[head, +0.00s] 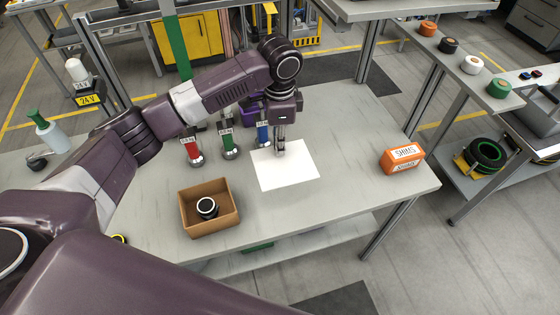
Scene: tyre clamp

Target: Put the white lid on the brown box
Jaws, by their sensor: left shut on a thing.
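The white lid (294,173) is a flat, square white sheet over the right half of the grey table. My left gripper (280,153) points down at its back edge and is shut on it. I cannot tell whether the lid touches the tabletop. The brown box (190,222) stands open to the left and nearer to me, apart from the lid. A black round part with a light ring (207,207) lies inside the box. My right gripper is not in view.
Red (193,150), green (228,141) and blue (263,134) labelled items stand behind the box and lid. An orange SHIMS box (402,158) sits at the table's right end. The tabletop (300,215) in front of the lid is clear.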

